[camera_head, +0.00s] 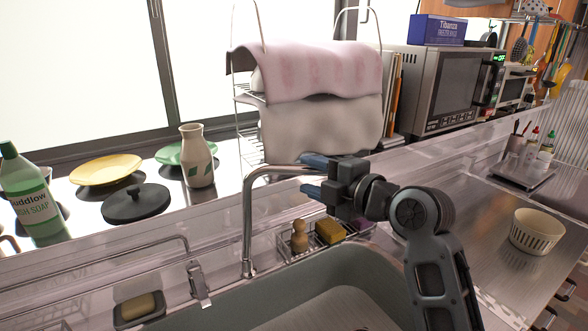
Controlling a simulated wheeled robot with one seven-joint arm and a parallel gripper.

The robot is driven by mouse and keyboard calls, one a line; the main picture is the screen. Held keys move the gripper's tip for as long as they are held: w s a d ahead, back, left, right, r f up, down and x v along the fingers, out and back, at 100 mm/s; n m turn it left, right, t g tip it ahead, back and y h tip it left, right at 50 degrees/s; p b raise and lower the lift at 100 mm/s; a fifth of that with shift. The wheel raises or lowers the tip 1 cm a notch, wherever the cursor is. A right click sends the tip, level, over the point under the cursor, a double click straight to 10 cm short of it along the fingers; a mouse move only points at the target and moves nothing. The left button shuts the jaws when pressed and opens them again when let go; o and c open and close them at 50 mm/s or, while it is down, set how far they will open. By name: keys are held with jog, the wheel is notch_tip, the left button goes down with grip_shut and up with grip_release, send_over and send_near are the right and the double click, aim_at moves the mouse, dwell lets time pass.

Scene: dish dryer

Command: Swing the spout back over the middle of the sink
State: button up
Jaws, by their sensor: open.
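The chrome spout (247,222) rises from the back rim of the sink and bends at the top toward the right. Its far end runs to my gripper and is partly hidden there. The grey sink basin (225,316) lies below at the bottom of the picture, with its right part behind my arm. My gripper (308,175) is open, its two blue-tipped fingers pointing left, one above and one below the spout's horizontal end. I cannot tell whether either finger touches the spout. The faucet handle (198,284) stands left of the spout's base.
A wire caddy with a wooden brush (299,237) and a yellow sponge (329,232) sits behind the basin. A dish rack with draped towels (318,115) stands behind my gripper. A soap dish (140,308) is at left, and a white basket (537,231) stands on the right counter.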

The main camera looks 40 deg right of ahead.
aim_at(300, 172)
jog(key=shift+w+f+p, duration=0.25)
jog(key=shift+w, duration=1.1)
jog(key=shift+w+f+p, duration=0.2)
jog(key=shift+w, duration=1.15)
jog(key=shift+c, duration=0.3)
grip_shut()
